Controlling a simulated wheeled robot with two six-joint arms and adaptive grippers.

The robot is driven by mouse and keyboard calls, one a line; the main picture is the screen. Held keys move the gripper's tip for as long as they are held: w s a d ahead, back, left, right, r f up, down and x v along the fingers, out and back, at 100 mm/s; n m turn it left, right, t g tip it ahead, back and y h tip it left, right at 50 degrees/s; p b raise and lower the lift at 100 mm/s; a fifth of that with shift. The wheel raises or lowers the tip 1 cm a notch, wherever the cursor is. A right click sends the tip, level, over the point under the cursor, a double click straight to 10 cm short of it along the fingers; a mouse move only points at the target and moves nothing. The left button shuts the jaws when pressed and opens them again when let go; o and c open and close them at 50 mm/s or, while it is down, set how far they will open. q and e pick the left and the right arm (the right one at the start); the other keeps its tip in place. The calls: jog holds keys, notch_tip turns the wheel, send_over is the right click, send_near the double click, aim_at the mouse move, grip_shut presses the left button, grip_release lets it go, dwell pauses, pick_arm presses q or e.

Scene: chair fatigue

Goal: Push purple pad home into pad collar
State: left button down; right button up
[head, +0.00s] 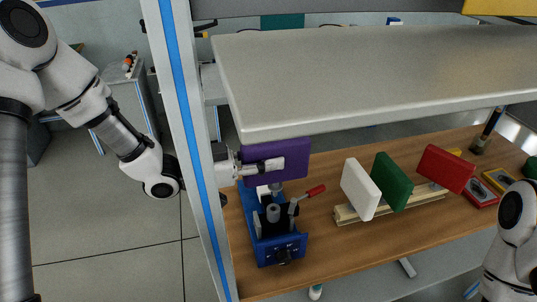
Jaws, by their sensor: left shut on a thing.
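The purple pad (286,155) is held upright above the blue fixture on the wooden bench. My left gripper (262,167) is shut on the purple pad, coming in from the left past the white post. The blue fixture (278,246) has a black top, a grey cylinder and a red-handled lever (309,192). A small white part shows just under the pad. I cannot clearly pick out the pad collar or tell whether the pad touches it. My right arm shows at the lower right edge, but its gripper is out of view.
White (360,188), green (392,181) and red (446,168) pads stand in a wooden rack (345,213) to the right. A grey shelf (370,75) overhangs the bench (355,262). A white post with a blue stripe (184,120) stands by my left arm.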

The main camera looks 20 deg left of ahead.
aim_at(267, 184)
pick_arm(q)
jog(key=shift+s+a+f+b, duration=0.15)
jog(key=shift+f+b, duration=0.2)
jog(key=shift+f, duration=0.25)
jog(key=shift+a+f+b, duration=0.15)
jog(key=shift+f+b, duration=0.2)
jog(key=shift+f, duration=0.55)
jog(key=shift+d+f, duration=0.1)
jog(key=shift+d, duration=0.1)
jog(key=shift+a, duration=0.1)
jog(key=shift+f+b, duration=1.85)
jog(key=shift+f, duration=0.15)
jog(key=c, duration=0.8)
grip_release()
jog(key=shift+o, duration=0.2)
